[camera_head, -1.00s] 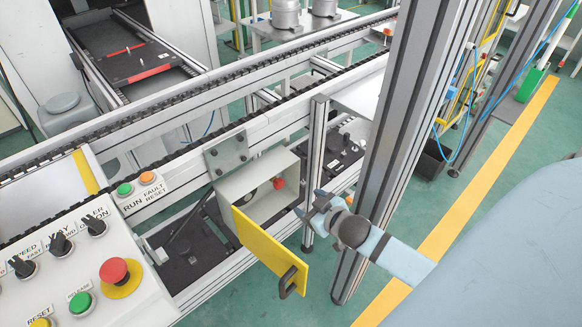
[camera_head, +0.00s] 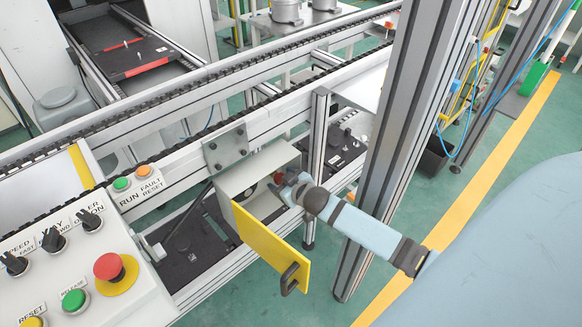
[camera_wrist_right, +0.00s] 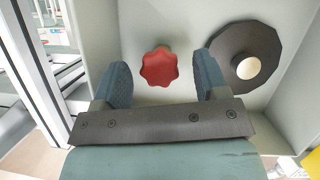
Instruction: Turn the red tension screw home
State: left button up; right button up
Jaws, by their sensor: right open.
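The red tension screw (camera_wrist_right: 159,67) is a lobed red knob on the back wall of a grey box (camera_head: 228,183). In the right wrist view it sits between and ahead of the fingertips of my right gripper (camera_wrist_right: 160,82), which is open, with a finger apart on either side. In the head view my right gripper (camera_head: 283,184) reaches into the open front of the box from the right, and only a sliver of the red knob shows beside it. The yellow door (camera_head: 270,247) of the box hangs open with a black handle. My left gripper is not in view.
A dark disc (camera_wrist_right: 246,55) with a pale hub is beside the knob inside the box. An aluminium post (camera_head: 395,140) stands close behind my right arm. A control panel (camera_head: 60,270) with buttons lies at the lower left.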

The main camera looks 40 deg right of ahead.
jog(key=shift+w+f, duration=0.1)
jog(key=shift+w, duration=0.25)
grip_shut()
jog(key=p, duration=0.1)
jog(key=m+y+p, duration=0.1)
jog(key=p, duration=0.1)
jog(key=shift+d+r, duration=0.1)
jog(key=shift+r, duration=0.2)
jog(key=shift+f+m+y, duration=0.2)
jog(key=shift+m+y, duration=0.1)
jog(key=shift+m, duration=0.3)
jog(key=shift+f, duration=0.1)
grip_release()
